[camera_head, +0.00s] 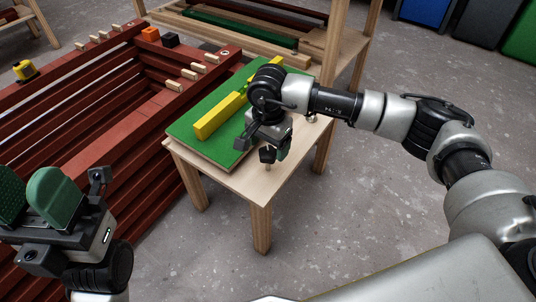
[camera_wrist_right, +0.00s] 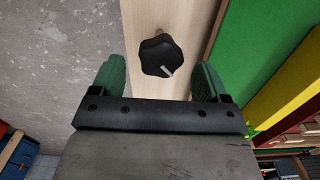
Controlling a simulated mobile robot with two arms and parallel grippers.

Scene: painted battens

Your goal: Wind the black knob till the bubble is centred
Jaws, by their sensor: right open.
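The black lobed knob (camera_wrist_right: 160,57) with a white mark shows in the right wrist view over a pale wooden strip. My right gripper (camera_wrist_right: 160,79) is open, its green fingers on either side of the knob with gaps; I cannot tell whether it is level with them. In the head view my right gripper (camera_head: 277,151) points down at the table's near right edge and hides much of the knob's area. A yellow spirit level (camera_head: 220,117) lies on the green board (camera_head: 190,137); its bubble cannot be made out. My left gripper (camera_head: 33,196) is open and empty at lower left.
The board rests on a small wooden table (camera_head: 262,195). A stack of dark red battens (camera_head: 110,130) stands close on its left, with an orange block (camera_head: 150,34) and a yellow tape measure (camera_head: 25,70) on top. Grey floor (camera_head: 350,215) is clear in front and right.

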